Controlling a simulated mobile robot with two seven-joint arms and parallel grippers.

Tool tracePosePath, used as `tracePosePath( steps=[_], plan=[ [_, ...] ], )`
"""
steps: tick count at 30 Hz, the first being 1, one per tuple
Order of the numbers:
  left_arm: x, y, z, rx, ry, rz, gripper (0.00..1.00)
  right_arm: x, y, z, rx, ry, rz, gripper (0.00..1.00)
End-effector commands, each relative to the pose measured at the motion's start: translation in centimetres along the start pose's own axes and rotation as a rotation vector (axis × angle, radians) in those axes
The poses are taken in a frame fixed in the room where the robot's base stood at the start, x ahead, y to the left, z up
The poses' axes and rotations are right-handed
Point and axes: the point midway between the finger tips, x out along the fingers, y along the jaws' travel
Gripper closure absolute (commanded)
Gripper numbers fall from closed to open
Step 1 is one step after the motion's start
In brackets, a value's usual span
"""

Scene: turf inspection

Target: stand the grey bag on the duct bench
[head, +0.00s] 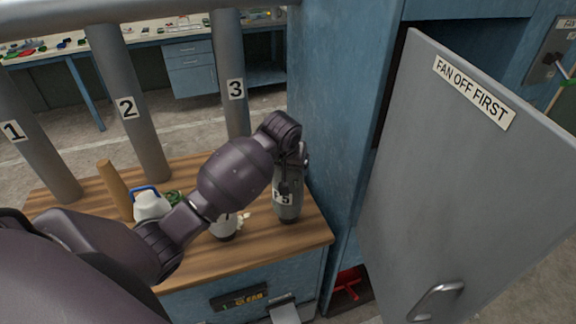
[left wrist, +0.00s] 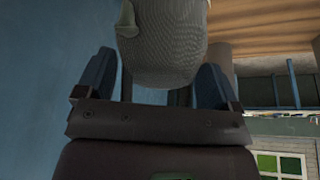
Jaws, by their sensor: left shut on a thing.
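The grey bag (head: 289,207), with a white tag whose text I cannot read surely, is upright over the right end of the wooden-topped duct bench (head: 285,243). My left gripper (head: 292,172) is at its upper part and shut on it. In the left wrist view the bag's woven grey body (left wrist: 165,50) lies between the two fingers of the left gripper (left wrist: 160,85). I cannot tell whether the bag's bottom touches the bench top. My right gripper is not in view.
Numbered grey ducts (head: 138,110) rise behind the bench. A white jug (head: 151,206), a wooden cylinder (head: 114,188) and a small white-and-dark item (head: 223,229) stand on the bench. A blue cabinet (head: 335,110) and its open grey door (head: 460,190) bound the right side.

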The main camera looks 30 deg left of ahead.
Motion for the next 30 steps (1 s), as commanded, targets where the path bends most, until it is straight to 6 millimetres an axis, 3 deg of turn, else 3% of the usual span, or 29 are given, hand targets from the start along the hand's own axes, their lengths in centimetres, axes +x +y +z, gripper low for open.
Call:
tracePosePath(
  steps=[15, 16, 18, 26, 30],
  plan=[
    [0.7, 0.1, 0.2, 0.000, 0.004, 0.002, 0.37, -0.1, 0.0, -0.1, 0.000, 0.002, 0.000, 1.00],
    [0.8, 0.0, 0.3, 0.000, 0.001, 0.001, 0.08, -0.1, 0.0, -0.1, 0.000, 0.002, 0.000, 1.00],
    [0.8, 0.0, 0.3, 0.000, 0.001, 0.001, 0.00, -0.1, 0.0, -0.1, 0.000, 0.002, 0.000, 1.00],
    [0.6, 0.0, 0.2, 0.000, 0.002, 0.001, 0.00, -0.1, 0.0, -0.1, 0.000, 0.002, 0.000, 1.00],
    [-0.5, 0.1, 0.2, 0.000, 0.004, 0.003, 0.00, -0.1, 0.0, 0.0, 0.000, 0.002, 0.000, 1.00]
  ],
)
